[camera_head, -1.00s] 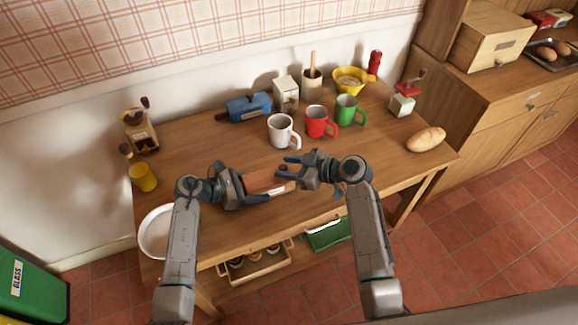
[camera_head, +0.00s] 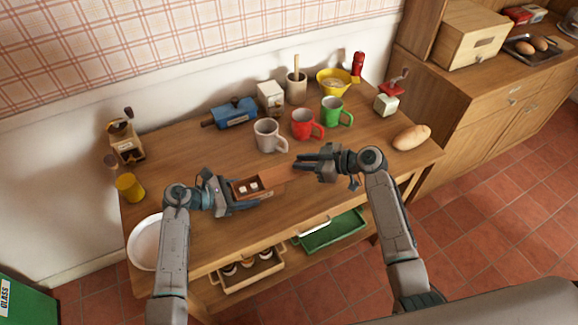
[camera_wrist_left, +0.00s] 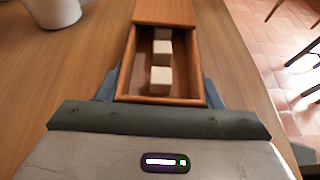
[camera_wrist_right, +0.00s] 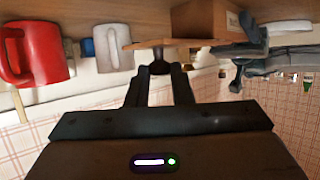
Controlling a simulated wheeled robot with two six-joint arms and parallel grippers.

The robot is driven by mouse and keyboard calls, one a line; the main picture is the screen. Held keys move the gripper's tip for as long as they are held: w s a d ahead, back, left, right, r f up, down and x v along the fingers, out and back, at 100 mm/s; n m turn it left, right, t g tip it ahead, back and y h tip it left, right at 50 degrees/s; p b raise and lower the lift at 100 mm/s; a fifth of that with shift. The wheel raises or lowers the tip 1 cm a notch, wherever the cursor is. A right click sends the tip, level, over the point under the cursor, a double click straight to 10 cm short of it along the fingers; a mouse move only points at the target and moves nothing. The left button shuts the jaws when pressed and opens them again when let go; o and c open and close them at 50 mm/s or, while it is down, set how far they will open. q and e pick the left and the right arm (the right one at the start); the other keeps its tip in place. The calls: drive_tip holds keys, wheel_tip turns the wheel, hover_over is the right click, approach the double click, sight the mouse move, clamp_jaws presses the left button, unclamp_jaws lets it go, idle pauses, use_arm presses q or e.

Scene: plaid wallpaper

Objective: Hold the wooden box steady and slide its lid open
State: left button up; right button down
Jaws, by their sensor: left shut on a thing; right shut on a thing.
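The wooden box (camera_head: 236,189) lies on the table, partly open, with small pale cubes inside. In the left wrist view its open tray (camera_wrist_left: 202,75) shows several cubes in a row. My left gripper (camera_head: 250,196) is shut on the box at its left end, fingers along both sides. The orange-brown lid (camera_head: 278,177) sticks out to the right of the box and covers its far part; it also shows in the left wrist view (camera_wrist_left: 165,10). My right gripper (camera_head: 298,165) is shut on the lid's right end. The right wrist view shows the lid (camera_wrist_right: 190,43) at the fingertips.
A white mug (camera_head: 266,136), a red mug (camera_head: 302,125) and a green mug (camera_head: 333,112) stand behind the grippers. A bread loaf (camera_head: 411,137) lies at right. The table between the lid and the loaf is clear.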

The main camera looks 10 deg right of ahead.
drive_tip(key=shift+w+d, duration=0.1)
drive_tip(key=shift+d, duration=0.15)
drive_tip(key=c, duration=1.3)
unclamp_jaws()
drive_tip(key=v, duration=1.2)
